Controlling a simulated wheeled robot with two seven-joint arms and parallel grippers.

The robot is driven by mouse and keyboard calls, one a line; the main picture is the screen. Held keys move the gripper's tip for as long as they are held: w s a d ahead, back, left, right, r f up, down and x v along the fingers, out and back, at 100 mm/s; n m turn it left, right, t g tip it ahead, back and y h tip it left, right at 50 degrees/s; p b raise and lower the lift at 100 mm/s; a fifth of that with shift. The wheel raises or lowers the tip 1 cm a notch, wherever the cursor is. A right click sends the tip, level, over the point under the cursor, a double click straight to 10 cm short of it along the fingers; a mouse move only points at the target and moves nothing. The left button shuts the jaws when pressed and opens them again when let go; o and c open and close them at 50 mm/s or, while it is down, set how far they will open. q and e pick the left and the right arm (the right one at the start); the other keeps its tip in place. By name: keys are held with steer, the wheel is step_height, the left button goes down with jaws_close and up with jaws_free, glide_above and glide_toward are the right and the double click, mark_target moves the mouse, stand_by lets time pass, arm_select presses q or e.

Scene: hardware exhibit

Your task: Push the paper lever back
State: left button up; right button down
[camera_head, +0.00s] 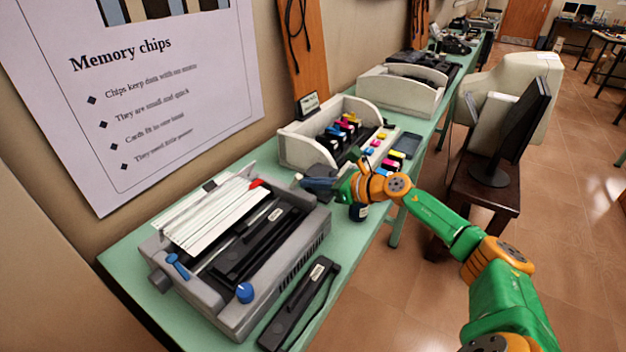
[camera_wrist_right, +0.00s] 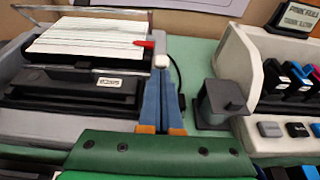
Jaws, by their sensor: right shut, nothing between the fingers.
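The grey printer (camera_head: 305,240) stands on the green bench with white lined paper (camera_head: 215,212) in its top. A red lever tip (camera_head: 257,183) shows at the paper's right edge; it also shows in the wrist view (camera_wrist_right: 144,44). A blue lever (camera_head: 177,265) is at the printer's near left, and a blue knob (camera_head: 245,293) is at its front. My right gripper (camera_head: 303,183) is just right of the printer, apart from the red tip in the head view. Its blue fingers (camera_wrist_right: 165,85) are shut and empty. My left gripper is out of view.
A black printer part (camera_head: 297,305) lies in front of the printer. A cream holder (camera_head: 318,150) with coloured cartridges (camera_head: 348,125) stands beyond my right gripper. A small dark block (camera_wrist_right: 220,103) is right of the fingers. A monitor (camera_head: 515,125) stands on a dark stool.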

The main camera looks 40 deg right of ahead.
mark_target(297, 174)
steer(key=shift+w+a+r+g+h+p, duration=0.2)
steer(key=shift+w+r+g+p, duration=0.3)
steer(key=shift+p, duration=1.05)
steer(key=shift+w+a+r+g+h+p, duration=0.2)
steer(key=shift+r+g+p, duration=0.5)
steer(key=shift+p, duration=0.85)
steer(key=shift+w+a+r+p, duration=0.15)
steer(key=shift+w+p, duration=0.05)
steer(key=shift+w, duration=0.25)
steer(key=shift+w+a+r+p, duration=0.1)
steer(key=shift+w+r+p, duration=0.1)
steer(key=shift+w, duration=0.2)
steer(key=shift+w+a+r+g+h, duration=0.1)
steer(key=shift+w+r+g+h, duration=0.05)
steer(key=shift+w+g+h, duration=0.2)
steer(key=shift+w+a+g, duration=0.1)
steer(key=shift+g, duration=0.25)
steer(key=shift+w+a, duration=0.35)
steer(key=shift+w, duration=0.45)
steer(key=shift+s+d+r, duration=0.1)
steer(key=shift+s+r, duration=0.1)
steer(key=shift+r, duration=0.1)
steer(key=shift+r+p, duration=0.5)
steer(key=shift+p, duration=0.2)
steer(key=shift+w, duration=0.1)
